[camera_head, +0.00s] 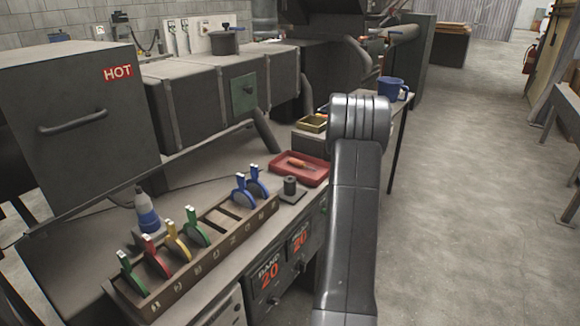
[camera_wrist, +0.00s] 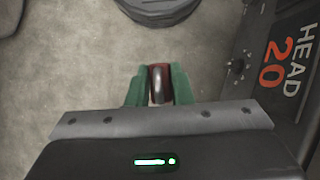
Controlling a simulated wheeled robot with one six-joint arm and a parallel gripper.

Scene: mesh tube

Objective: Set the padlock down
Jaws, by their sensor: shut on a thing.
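The padlock (camera_wrist: 160,82), with a dark red body and a grey metal shackle, shows in the wrist view. My gripper (camera_wrist: 159,74) is shut on it, with one green finger on each side. The padlock is held with grey floor in view beyond it. In the head view my arm stands in the foreground, and neither the gripper nor the padlock can be seen there.
A wooden rack (camera_head: 190,262) with several coloured clamp-like tools lines the bench edge. A blue mug (camera_head: 391,88) stands on a farther table.

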